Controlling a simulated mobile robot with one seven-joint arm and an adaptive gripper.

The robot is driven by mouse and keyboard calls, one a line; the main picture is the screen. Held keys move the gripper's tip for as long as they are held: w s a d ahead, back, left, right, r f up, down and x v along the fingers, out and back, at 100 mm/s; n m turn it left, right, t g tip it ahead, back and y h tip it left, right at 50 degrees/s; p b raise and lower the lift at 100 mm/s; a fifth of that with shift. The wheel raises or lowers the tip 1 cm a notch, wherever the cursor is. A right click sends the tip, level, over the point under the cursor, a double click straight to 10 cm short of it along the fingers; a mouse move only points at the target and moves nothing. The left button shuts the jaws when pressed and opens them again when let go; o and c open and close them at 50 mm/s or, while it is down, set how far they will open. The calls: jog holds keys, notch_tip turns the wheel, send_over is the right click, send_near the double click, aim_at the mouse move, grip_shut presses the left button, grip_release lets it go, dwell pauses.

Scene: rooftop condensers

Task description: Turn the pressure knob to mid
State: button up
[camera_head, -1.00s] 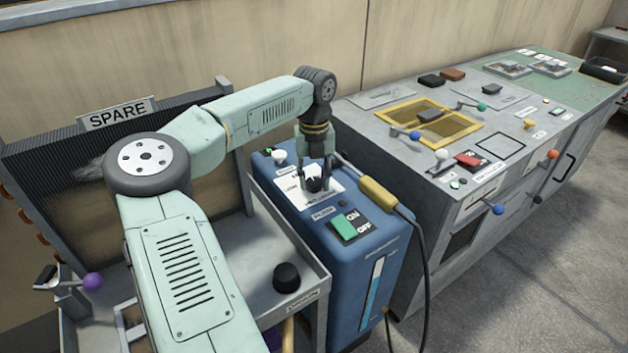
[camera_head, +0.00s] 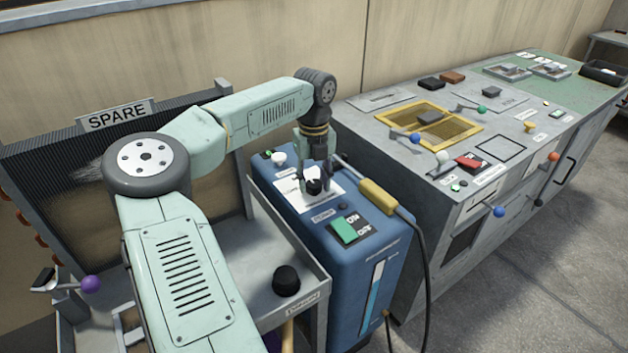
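A black knob (camera_head: 314,187) stands on a white label plate (camera_head: 291,199) on top of the blue machine (camera_head: 372,252). The plate's markings are too small to read, so I cannot tell the knob's setting. My gripper (camera_head: 316,184) points down over the knob, with its fingers on either side of it. The fingers are small in view, and I cannot tell whether they touch the knob. A second black knob (camera_head: 286,279) sits on the grey cart shelf at lower left of the blue machine.
A green ON/OFF switch (camera_head: 345,229) and a yellow-handled tool (camera_head: 378,195) with a black cable lie close to my gripper. A white knob (camera_head: 279,159) is just behind. A grey bench (camera_head: 394,144) with levers stands at right. A SPARE sign (camera_head: 119,115) is at left.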

aim_at(314, 183)
jog(key=o, duration=0.3)
jog(key=shift+o, duration=0.2)
notch_tip(314, 183, up, 12)
dwell(0.5)
jog(key=shift+s, duration=0.1)
